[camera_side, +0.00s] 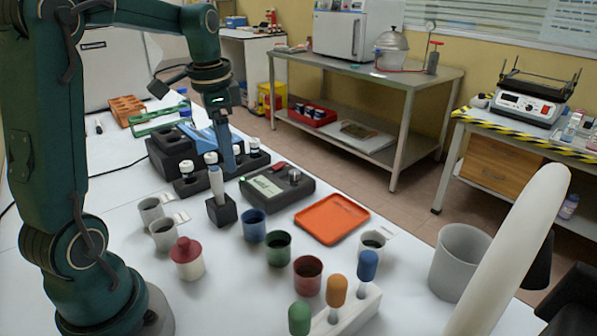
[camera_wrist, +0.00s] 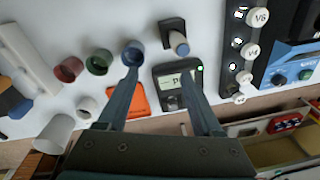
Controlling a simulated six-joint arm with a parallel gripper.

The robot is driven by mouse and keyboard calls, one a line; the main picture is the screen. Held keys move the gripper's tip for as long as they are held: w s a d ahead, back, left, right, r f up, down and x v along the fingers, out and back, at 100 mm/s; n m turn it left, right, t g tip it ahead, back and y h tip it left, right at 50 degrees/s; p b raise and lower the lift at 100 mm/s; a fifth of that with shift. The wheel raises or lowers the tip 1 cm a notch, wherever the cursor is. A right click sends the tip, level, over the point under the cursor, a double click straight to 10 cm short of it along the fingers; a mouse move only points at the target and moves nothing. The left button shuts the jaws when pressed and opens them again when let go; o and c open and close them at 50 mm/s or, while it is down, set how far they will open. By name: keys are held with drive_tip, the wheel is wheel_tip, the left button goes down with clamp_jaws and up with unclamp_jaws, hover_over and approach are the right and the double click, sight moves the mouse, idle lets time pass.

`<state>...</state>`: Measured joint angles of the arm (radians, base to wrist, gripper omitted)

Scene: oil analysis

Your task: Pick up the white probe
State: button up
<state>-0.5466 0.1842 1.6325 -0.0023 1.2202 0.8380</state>
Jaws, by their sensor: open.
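The white probe (camera_side: 216,180) stands upright in a small black holder (camera_side: 221,211) on the white table. In the wrist view the probe (camera_wrist: 179,43) shows from above with a bluish end, in its black holder (camera_wrist: 168,29). My gripper (camera_side: 224,150) points down, just behind and above the probe in the side view. In the wrist view my gripper (camera_wrist: 160,70) has its two fingers wide apart with nothing between them. The probe lies beyond the fingertips, toward the top of that picture, and no contact shows.
A meter with a screen (camera_side: 277,187) sits right of the holder. A black rack with white-capped vials (camera_side: 186,170) stands behind. Blue (camera_side: 254,225), green (camera_side: 278,248) and red (camera_side: 307,275) cups and an orange tray (camera_side: 331,218) are in front. A red-topped jar (camera_side: 187,258) stands nearer my base.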

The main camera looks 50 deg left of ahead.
sight(215, 169)
drive_tip(key=shift+n+g+h, duration=0.3)
drive_tip(key=shift+n+g, duration=0.2)
drive_tip(key=shift+n, duration=0.3)
drive_tip(key=a+f, duration=0.2)
drive_tip(key=s+a+f, duration=0.1)
drive_tip(key=a+f, duration=0.1)
drive_tip(key=shift+f, duration=2.35)
clamp_jaws()
